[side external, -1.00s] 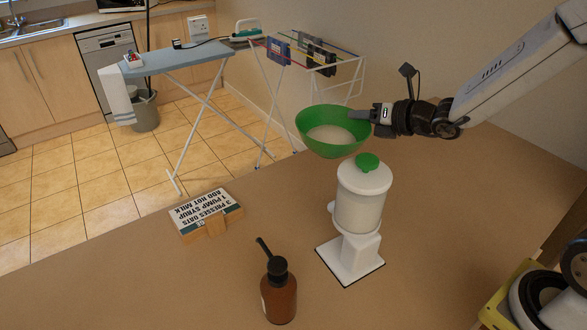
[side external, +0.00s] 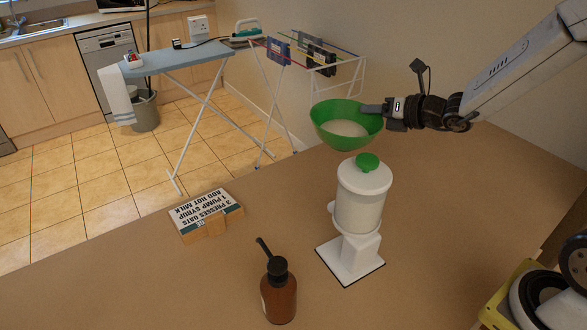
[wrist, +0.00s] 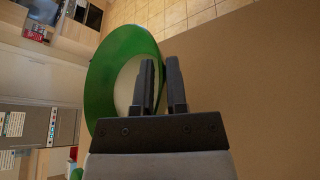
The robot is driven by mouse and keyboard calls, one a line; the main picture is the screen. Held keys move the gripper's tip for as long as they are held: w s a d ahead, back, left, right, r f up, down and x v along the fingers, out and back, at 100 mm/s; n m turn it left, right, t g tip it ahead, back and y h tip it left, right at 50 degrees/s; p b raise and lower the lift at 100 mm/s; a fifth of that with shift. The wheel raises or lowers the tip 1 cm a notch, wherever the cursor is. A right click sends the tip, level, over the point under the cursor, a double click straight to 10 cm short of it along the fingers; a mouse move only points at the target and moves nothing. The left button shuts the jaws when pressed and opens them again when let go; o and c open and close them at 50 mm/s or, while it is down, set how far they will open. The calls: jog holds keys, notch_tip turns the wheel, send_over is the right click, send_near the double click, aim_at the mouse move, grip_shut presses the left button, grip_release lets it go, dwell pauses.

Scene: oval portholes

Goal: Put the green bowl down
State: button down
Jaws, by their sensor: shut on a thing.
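The green bowl (side external: 346,122) holds a pale off-white filling and is in the air, above and behind the white dispenser in the side view. My gripper (side external: 376,108) is shut on the bowl's right rim. In the wrist view the bowl (wrist: 100,75) lies to the left, and my gripper's fingers (wrist: 160,88) stand at its rim with one finger over the inside. The bowl looks close to level. Its underside and the exact grip contact are hidden.
A white dispenser with a green knob (side external: 361,200) stands on the brown counter (side external: 440,215). A recipe sign (side external: 207,213) and a brown pump bottle (side external: 279,290) stand to its left. A yellow-edged appliance (side external: 520,295) is at lower right. Counter right of the dispenser is clear.

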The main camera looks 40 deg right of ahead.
jog(key=w+a+f+n+g+y, duration=0.2)
jog(key=w+a+n+g+y, duration=0.2)
jog(key=w+a+n+y, duration=0.5)
jog(key=a+f+n+g, duration=0.2)
jog(key=a+f+g, duration=0.1)
jog(key=a, duration=0.7)
jog(key=a+f+n+g, duration=0.15)
jog(key=a+g, duration=0.25)
jog(key=a, duration=0.5)
jog(key=shift+s+f, duration=0.2)
jog(key=shift+f, duration=5.1)
jog(key=shift+f, duration=0.35)
jog(key=c, duration=0.7)
grip_release()
jog(key=shift+o, duration=0.2)
